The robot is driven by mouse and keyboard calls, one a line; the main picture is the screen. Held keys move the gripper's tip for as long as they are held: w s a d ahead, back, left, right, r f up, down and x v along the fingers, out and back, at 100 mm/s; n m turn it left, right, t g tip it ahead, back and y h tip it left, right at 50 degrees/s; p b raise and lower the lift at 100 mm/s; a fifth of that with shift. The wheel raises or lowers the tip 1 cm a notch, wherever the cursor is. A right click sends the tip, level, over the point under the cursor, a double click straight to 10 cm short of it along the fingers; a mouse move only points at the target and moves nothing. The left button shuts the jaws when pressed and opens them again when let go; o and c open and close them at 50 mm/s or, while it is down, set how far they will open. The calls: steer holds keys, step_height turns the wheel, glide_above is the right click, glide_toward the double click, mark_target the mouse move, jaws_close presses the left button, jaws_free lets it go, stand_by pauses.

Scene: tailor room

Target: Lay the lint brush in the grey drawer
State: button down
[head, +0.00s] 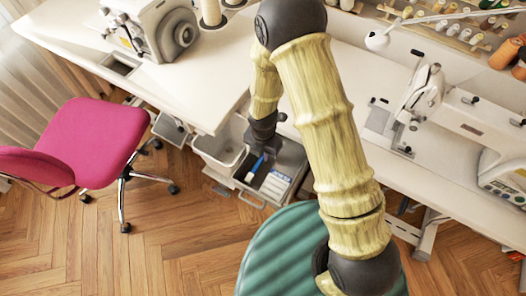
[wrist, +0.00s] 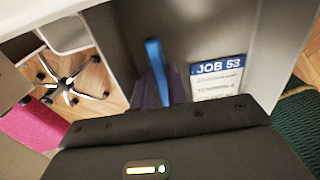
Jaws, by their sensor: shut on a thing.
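The grey drawer (head: 292,158) stands pulled out below the white table, and its dark floor fills the middle of the wrist view (wrist: 115,50). My gripper (head: 259,149) points down into it and is shut on the lint brush. The brush's blue handle (head: 256,166) slants down over the left part of the drawer. The handle also shows in the wrist view (wrist: 153,54), with dark purplish parts at its near end. The brush's other end is hidden, and I cannot tell whether the brush touches the drawer floor.
A white and blue card reading JOB 53 (wrist: 217,78) lies in the drawer's right part. A pale open bin (head: 212,150) is left of the drawer. A pink chair (head: 92,135) stands farther left. A green ribbed round seat (head: 270,255) is in front. Sewing machines stand on the tables.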

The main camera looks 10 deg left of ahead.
steer(key=shift+f, duration=0.55)
steer(key=c, duration=1.3)
jaws_free()
steer(key=shift+r, duration=0.15)
step_height(320, 180, up, 17)
steer(key=p, duration=0.2)
steer(key=shift+r, duration=0.1)
